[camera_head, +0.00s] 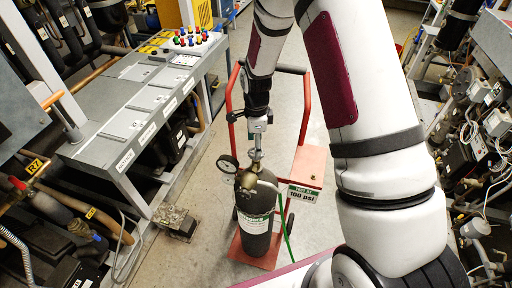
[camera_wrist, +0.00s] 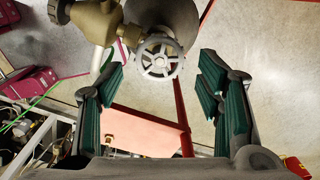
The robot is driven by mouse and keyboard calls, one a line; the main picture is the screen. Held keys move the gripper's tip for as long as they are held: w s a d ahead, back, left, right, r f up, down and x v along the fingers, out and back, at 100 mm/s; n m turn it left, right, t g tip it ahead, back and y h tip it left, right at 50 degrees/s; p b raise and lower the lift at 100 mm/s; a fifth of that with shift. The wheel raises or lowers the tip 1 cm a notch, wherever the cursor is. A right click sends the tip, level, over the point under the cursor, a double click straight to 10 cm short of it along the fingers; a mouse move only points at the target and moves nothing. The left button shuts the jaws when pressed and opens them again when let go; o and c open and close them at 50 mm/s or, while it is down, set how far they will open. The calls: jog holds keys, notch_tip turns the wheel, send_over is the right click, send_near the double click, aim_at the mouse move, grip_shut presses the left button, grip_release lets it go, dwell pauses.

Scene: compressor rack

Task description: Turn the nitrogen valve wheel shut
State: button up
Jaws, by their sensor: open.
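The nitrogen valve wheel (camera_wrist: 158,58) is a grey spoked handwheel in the wrist view, at upper centre. It is joined to a brass valve body (camera_wrist: 97,20) at its left. In the head view the black nitrogen cylinder (camera_head: 257,208) stands upright on a red cart, with a brass valve (camera_head: 248,181) on top; I cannot make out the wheel there. My gripper (camera_wrist: 162,72) is open and empty, its green-padded fingers on either side of the wheel in the picture. No finger appears to touch the wheel. In the head view my gripper (camera_head: 258,125) is above the cylinder.
A round pressure gauge (camera_head: 227,164) sticks out left of the cylinder valve. A grey control bench (camera_head: 130,115) stands left, piping and wiring right.

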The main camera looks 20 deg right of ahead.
notch_tip(320, 180, down, 3)
jog(key=shift+r+b, duration=0.1)
jog(key=shift+b, duration=0.2)
jog(key=n, duration=0.6)
jog(key=shift+a+n, duration=0.1)
jog(key=shift+n, duration=0.3)
jog(key=n, duration=0.6)
jog(key=c, duration=0.9)
